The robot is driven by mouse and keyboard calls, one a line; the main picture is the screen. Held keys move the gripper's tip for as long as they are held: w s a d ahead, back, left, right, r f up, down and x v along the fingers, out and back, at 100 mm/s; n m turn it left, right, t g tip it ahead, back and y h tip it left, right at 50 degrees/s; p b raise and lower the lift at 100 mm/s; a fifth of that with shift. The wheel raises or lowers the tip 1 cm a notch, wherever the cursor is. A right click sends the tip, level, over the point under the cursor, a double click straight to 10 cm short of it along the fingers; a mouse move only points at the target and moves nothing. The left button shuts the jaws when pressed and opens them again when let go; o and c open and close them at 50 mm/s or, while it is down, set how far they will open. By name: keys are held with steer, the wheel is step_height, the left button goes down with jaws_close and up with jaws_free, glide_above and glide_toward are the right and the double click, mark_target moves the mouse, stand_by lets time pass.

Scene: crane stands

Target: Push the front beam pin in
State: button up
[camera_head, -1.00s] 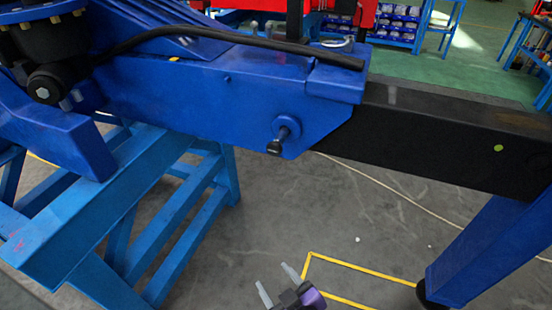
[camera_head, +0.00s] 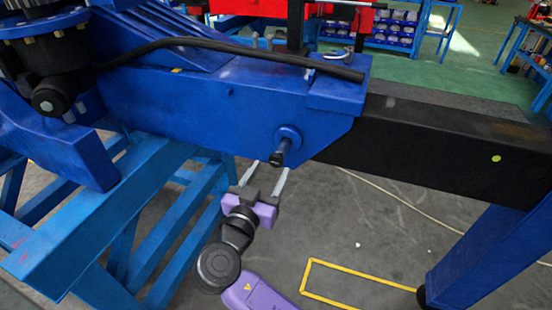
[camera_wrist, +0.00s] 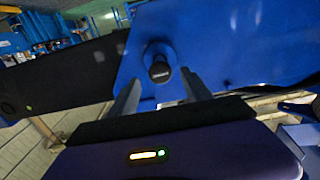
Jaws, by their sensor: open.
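The front beam pin (camera_head: 280,156) has a dark knob and sticks out from a round blue boss on the side of the blue beam housing (camera_head: 225,105), near its right end. In the wrist view the pin (camera_wrist: 160,71) shows end-on, above and between my fingers. My gripper (camera_head: 265,166) is open and empty, just below and left of the pin in the head view, with its fingers pointing up towards the housing. In the wrist view my gripper (camera_wrist: 160,90) has one finger on each side below the pin. I cannot tell whether the fingers touch anything.
A black beam (camera_head: 420,145) extends right from the housing. A blue support leg (camera_head: 490,250) stands at the right and a blue stand (camera_head: 90,240) at the left. A black hose (camera_head: 220,45) lies along the top. The floor between the stand and leg has free room.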

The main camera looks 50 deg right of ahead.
mark_target(275, 163)
steer(key=shift+p+x, duration=0.45)
steer(key=shift+x, duration=2.05)
jaws_close()
